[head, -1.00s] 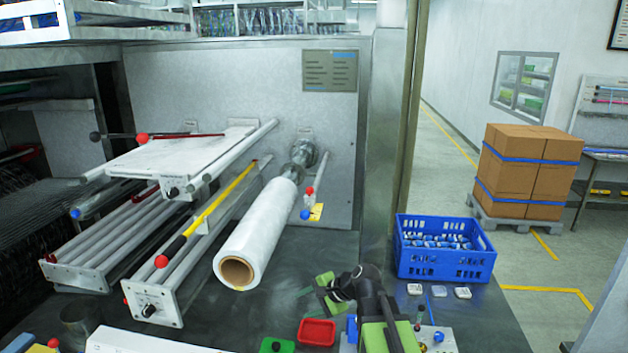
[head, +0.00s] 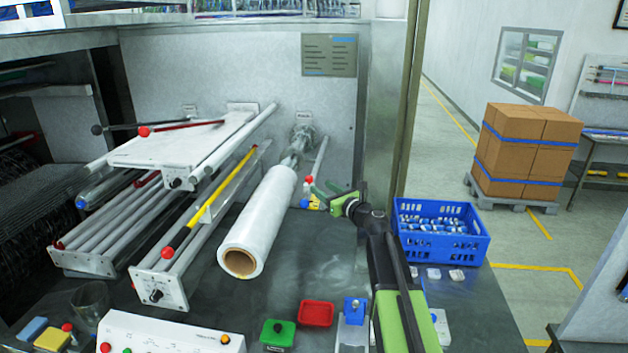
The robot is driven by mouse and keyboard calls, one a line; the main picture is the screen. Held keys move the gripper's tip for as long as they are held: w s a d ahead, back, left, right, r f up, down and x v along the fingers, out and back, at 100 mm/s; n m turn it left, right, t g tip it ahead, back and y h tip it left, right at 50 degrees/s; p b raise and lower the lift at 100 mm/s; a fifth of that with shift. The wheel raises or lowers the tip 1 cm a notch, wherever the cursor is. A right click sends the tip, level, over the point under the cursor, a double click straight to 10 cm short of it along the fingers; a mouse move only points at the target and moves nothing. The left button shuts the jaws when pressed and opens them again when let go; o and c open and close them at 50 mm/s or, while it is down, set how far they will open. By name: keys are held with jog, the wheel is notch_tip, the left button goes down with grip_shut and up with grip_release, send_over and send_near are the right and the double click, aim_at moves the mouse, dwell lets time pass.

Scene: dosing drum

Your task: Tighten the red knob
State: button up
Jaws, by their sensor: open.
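Several red knobs show in the head view. One small red knob (head: 309,180) is beside the far end of the white film roll (head: 262,215), near the back panel. My gripper (head: 320,187) has its green fingers apart and appears empty. Its tips are just right of this knob in the picture; I cannot tell whether they touch it. A further red knob (head: 67,327) stands at the bottom left.
A blue crate (head: 470,250) of small items stands right of my arm. A red tray (head: 316,314), a green box (head: 278,334) and a white control panel (head: 160,338) are at the front. The dark tabletop is clear between the roll and my arm. Cartons (head: 525,150) stand on a pallet behind.

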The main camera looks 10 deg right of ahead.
aim_at(311, 181)
jog(key=x, duration=0.8)
jog(key=shift+w+a, duration=0.15)
jog(key=shift+w, duration=0.1)
grip_shut()
